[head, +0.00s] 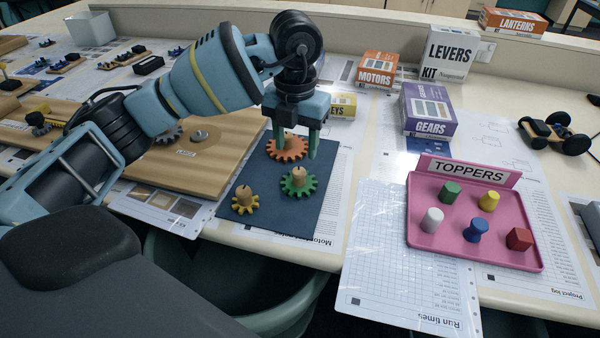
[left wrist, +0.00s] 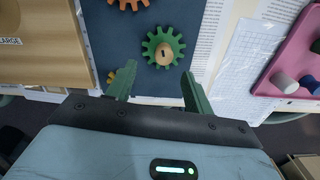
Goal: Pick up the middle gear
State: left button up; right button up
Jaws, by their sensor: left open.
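Three gears lie on a dark blue mat (head: 322,190). The green gear (head: 289,188), mid-sized with a wooden knob, is at the front right; it also shows in the left wrist view (left wrist: 150,46). The larger orange gear (head: 287,155) is at the back, partly hidden by my gripper; its edge shows in the wrist view (left wrist: 128,3). The small yellow gear (head: 245,206) with a knob is at the front left. My left gripper (head: 296,153) is open and empty, pointing down above the mat near the orange gear. In the wrist view the green gear is ahead of the fingertips (left wrist: 155,82).
A wooden board (head: 190,170) with a grey gear adjoins the mat on the left. A pink toppers tray (head: 415,222) with coloured pegs is at right. Boxes, including the purple gears box (head: 430,112), stand at the back. Papers cover the table between mat and tray.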

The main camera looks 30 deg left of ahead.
aim_at(299, 170)
pick_arm(q)
jog(key=shift+s+d, duration=0.1)
jog(key=shift+s, duration=0.1)
jog(key=shift+s+f, duration=0.1)
jog(key=shift+f, duration=0.15)
jog(key=shift+w+d+f, duration=0.1)
jog(key=shift+w+f, duration=0.05)
jog(key=shift+f, duration=1.65)
jog(key=shift+w+d+f, duration=0.1)
jog(key=shift+w+f, duration=0.05)
jog(key=shift+f, duration=1.65)
jog(key=c, duration=1.1)
jog(key=shift+o, duration=0.2)
jog(key=shift+r, duration=0.85)
jog(key=shift+s+d+r, duration=0.1)
jog(key=shift+d+r, duration=0.1)
jog(key=shift+r, duration=0.3)
jog(key=shift+d+r, duration=0.2)
jog(key=shift+r, duration=0.25)
jog(key=s+d, duration=0.1)
jog(key=d, duration=0.3)
jog(key=s+d+r, duration=0.1)
jog(key=s+d, duration=0.1)
jog(key=d, duration=0.3)
jog(key=s+d+b, duration=0.1)
jog(key=s+d, duration=0.1)
jog(key=d, duration=0.3)
jog(key=shift+s+d+r, duration=0.1)
jog(key=shift+s+r, duration=0.1)
